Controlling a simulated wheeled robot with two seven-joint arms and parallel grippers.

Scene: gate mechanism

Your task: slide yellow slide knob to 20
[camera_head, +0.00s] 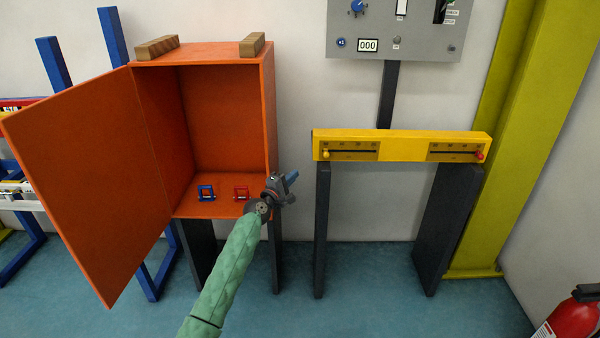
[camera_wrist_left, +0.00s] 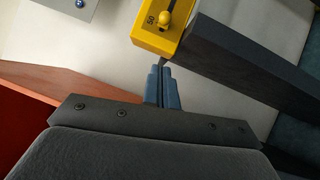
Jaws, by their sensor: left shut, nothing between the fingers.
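The yellow slide knob (camera_head: 325,155) sits at the left end of the left scale on the yellow slider bar (camera_head: 405,148). In the left wrist view the yellow slide knob (camera_wrist_left: 164,20) shows near the top, beside the printed number 50 on the yellow bar (camera_wrist_left: 147,38). My left gripper (camera_head: 291,177) is shut and empty, to the left of the bar and a little lower than the knob. In the left wrist view its blue fingers (camera_wrist_left: 162,78) are together, apart from the knob and below it in the picture. My right gripper is not in view.
The open orange cabinet (camera_head: 270,110) stands just left of my left gripper, with small blue (camera_head: 206,192) and red (camera_head: 241,191) parts inside. A red slide knob (camera_head: 479,155) is at the bar's right end. A grey control panel (camera_head: 397,45) hangs above.

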